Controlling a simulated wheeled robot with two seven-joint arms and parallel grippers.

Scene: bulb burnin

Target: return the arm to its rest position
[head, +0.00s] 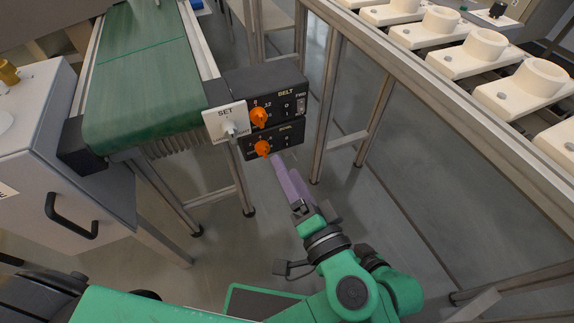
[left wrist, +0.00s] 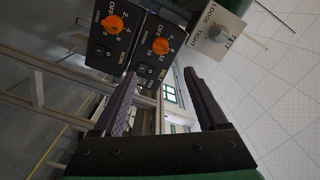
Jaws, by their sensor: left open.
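My left gripper (head: 277,160) has purple fingers on a green arm and shows in the lower middle of the head view, its tips just below the lower control box (head: 285,141) in the picture. In the left wrist view the gripper (left wrist: 161,74) is open, with its fingers wide apart and nothing between them. The orange knobs of the BOWL (left wrist: 112,25) and BELT (left wrist: 160,46) boxes lie beyond the tips and do not sit between the fingers. My right gripper is in neither view.
A grey cabinet (head: 60,150) with a black handle stands at left. A metal-framed rack (head: 420,95) with several cream sockets (head: 480,50) stands at right.

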